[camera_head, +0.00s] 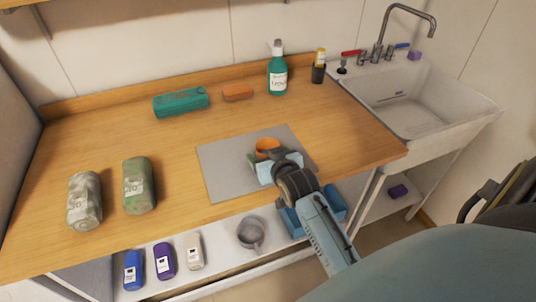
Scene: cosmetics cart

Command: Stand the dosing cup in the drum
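An orange cup-like piece (266,146), which looks like the dosing cup, is over the grey mat (222,170) on the wooden counter. My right gripper (271,157) is right at it, pointing down and away, and hides its lower part. I cannot tell whether the fingers are closed on it or whether it rests on the mat. My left gripper is out of view. I cannot make out the drum for sure; a dark curved rim (470,206) shows at the right edge.
A teal case (180,102), an orange block (238,92), a green bottle (277,74) and a dark holder (318,73) are at the back. A sink (405,105) is right. Several bottles and a grey mug (250,235) are on the lower shelf.

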